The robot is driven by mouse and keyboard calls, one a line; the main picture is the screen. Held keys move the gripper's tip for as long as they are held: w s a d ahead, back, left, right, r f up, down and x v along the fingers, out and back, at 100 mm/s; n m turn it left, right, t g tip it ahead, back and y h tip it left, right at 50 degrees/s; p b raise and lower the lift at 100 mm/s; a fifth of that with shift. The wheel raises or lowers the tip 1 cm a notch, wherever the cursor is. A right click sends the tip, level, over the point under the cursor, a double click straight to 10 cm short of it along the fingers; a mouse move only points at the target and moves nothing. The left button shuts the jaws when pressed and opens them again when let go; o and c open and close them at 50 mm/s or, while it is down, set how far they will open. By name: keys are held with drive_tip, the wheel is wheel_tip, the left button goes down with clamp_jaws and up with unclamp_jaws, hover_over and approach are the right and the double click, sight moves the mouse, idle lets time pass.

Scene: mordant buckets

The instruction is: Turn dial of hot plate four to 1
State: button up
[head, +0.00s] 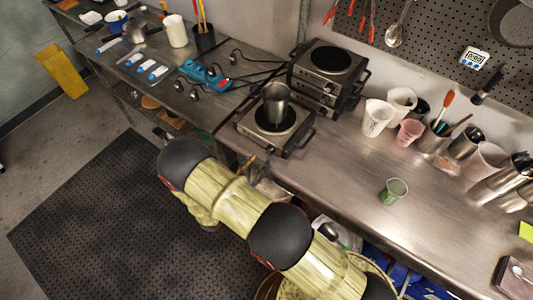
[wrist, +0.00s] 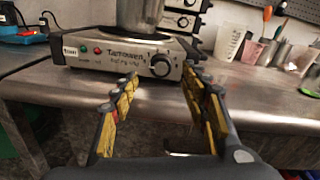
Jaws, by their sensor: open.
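A steel hot plate (wrist: 120,56) sits near the front edge of the counter in the wrist view. It also shows in the head view (head: 290,142), with a metal pot (head: 277,103) on its burner. Its round dial (wrist: 161,66) is on the right of the front panel, facing me; its setting is too small to read. Which number this plate bears cannot be told. My gripper (wrist: 150,92) is open and empty in front of the panel, its fingers apart below and either side of the dial, not touching it. In the head view my arm mostly hides the gripper.
More hot plates stand stacked (head: 326,72) behind. Plastic beakers (head: 377,117) and tool cups stand to the right, and a green-tinted cup (head: 393,191) near the front edge. A teal device (head: 203,77) with cables lies left. A dark mat (head: 110,215) covers the floor.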

sight(268, 152)
drive_tip(key=x, duration=0.6)
drive_tip(key=shift+c, duration=1.2)
drive_tip(key=c, duration=0.9)
